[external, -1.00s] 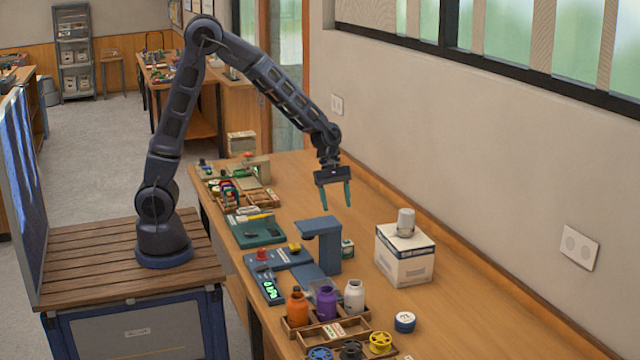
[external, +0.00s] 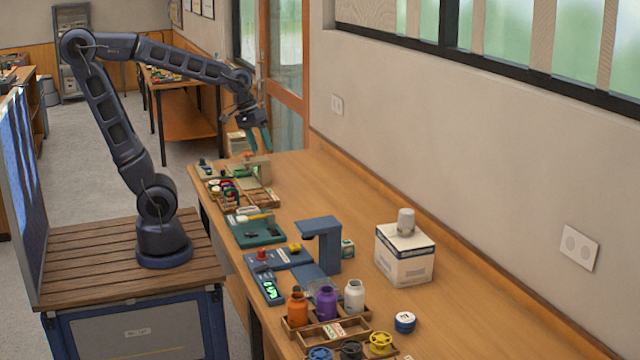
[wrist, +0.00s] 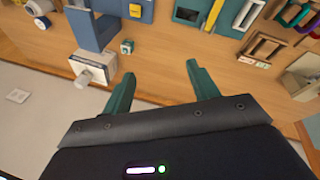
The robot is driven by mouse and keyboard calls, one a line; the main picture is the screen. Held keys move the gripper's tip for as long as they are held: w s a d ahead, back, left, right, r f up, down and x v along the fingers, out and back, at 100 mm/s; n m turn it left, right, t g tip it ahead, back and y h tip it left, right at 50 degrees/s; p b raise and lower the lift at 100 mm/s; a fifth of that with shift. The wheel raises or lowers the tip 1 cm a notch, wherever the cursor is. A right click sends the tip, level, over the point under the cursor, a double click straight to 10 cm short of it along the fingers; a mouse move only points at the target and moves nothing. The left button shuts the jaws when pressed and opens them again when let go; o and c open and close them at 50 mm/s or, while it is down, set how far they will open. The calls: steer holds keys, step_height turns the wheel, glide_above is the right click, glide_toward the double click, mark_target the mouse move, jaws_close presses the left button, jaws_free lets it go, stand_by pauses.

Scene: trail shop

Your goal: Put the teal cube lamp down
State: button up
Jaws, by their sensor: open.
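The teal cube lamp (external: 347,249) is a small teal and pale cube. It stands on the wooden bench just right of the blue-grey stand (external: 320,240), in front of the white box. In the wrist view the small teal cube (wrist: 127,47) lies beyond my fingers, beside the stand (wrist: 92,28). My gripper (external: 260,142) is open and empty, raised above the far end of the bench, well away from the cube. In the wrist view its two green fingers (wrist: 160,72) are spread with nothing between them.
A white box (external: 403,262) with a grey-white cylinder on top stands right of the cube. A wooden tray (external: 296,329) with orange, purple and white bottles is nearer. Wooden trays with small parts lie at the far end. The bench's right strip is clear.

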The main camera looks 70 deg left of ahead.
steer(key=s+a+r+m+t+y, duration=0.1)
steer(key=s+a+m, duration=0.3)
steer(key=s, duration=0.6)
steer(key=shift+a+r+m+y, duration=0.3)
steer(key=shift+a+y, duration=0.15)
steer(key=shift+y, duration=0.05)
steer(key=shift+s, duration=0.1)
stand_by(0.5)
